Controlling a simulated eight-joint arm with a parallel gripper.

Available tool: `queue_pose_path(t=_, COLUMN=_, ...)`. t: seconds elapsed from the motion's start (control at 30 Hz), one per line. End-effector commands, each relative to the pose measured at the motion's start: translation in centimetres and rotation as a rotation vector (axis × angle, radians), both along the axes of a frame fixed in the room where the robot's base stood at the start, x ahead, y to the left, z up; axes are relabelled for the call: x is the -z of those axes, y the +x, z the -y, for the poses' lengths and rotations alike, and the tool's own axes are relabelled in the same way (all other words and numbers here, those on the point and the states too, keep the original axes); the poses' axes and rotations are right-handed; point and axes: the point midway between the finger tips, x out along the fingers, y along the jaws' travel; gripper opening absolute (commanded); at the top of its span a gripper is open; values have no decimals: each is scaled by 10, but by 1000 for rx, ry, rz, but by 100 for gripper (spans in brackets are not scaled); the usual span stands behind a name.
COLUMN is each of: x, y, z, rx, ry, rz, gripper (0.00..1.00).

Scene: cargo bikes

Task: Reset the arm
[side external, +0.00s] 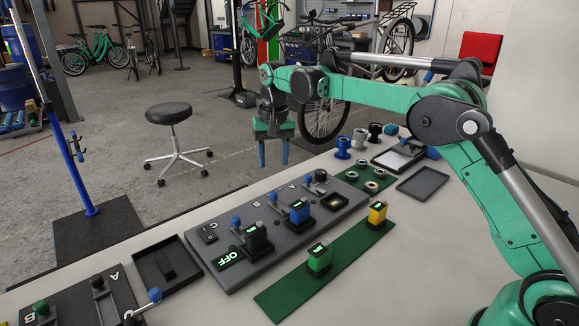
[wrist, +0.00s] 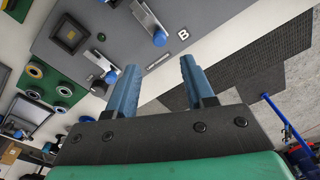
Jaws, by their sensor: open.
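My gripper (side external: 273,152) hangs from my green arm above the far edge of the table, fingers pointing down. Its two blue fingers are apart with nothing between them. In the wrist view my gripper (wrist: 160,85) also shows open and empty, with the grey panel beyond it. The grey panel (side external: 228,221) lies on the table below and in front of my gripper, well apart from it. It carries blue-knobbed levers and blocks with lit displays.
A green strip (side external: 284,297) holds a green block (side external: 320,258) and a yellow block (side external: 377,213). Black trays (side external: 422,184) and several spools (side external: 343,147) stand on the right. A stool (side external: 169,114) and a blue stand (side external: 77,160) are on the floor beyond the table.

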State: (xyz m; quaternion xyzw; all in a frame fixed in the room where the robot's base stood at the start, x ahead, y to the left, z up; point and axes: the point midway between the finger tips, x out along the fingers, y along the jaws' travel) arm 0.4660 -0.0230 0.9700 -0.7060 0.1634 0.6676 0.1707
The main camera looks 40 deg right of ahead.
Motion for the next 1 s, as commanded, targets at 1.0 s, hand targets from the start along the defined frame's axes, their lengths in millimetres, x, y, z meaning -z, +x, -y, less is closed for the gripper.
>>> queue_pose_path(t=1.0, x=-16, y=-208, z=-23, rx=-454, ry=-156, rz=549, gripper=47)
